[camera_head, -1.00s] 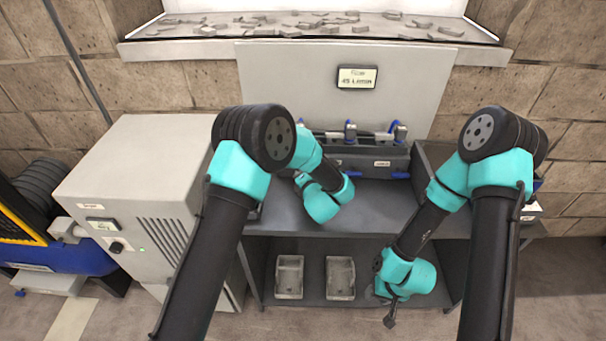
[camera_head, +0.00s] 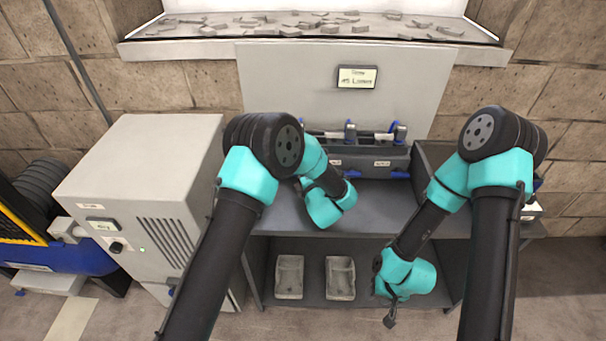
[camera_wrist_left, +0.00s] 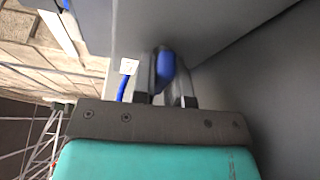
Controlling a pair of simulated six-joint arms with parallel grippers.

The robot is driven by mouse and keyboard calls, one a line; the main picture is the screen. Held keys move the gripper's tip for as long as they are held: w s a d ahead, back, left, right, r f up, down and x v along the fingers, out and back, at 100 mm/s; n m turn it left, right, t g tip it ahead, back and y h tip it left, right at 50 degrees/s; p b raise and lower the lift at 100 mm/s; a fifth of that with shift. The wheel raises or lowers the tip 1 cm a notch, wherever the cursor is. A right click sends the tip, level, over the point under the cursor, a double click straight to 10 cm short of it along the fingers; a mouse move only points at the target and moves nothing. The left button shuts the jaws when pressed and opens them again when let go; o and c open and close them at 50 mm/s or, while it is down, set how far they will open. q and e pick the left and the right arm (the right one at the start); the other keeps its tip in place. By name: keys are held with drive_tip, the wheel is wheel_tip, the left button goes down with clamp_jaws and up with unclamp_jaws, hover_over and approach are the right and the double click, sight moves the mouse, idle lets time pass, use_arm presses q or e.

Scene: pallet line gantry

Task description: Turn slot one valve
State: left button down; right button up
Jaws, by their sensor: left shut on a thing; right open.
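My left gripper (camera_wrist_left: 165,88) is shut on a blue valve handle (camera_wrist_left: 166,66) in the left wrist view; the handle sits between the two fingers, under a grey surface. In the head view my left arm hides that gripper and the handle it holds. Two other blue handles show on the front of the grey valve unit, one in the middle (camera_head: 351,174) and one at the right (camera_head: 400,174). My right gripper (camera_head: 390,320) hangs low in front of the bench, away from the valves; it is open, with its fingers small in view.
The valve unit stands at the back of a dark bench (camera_head: 385,200). Two grey bins (camera_head: 289,277) (camera_head: 340,278) sit on the shelf below. A white cabinet (camera_head: 150,150) stands at the left. A small display (camera_head: 357,77) is on the back panel. The bench's right half has free room.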

use_arm(q)
drive_tip(key=c, duration=1.1)
unclamp_jaws()
drive_tip(key=v, duration=1.2)
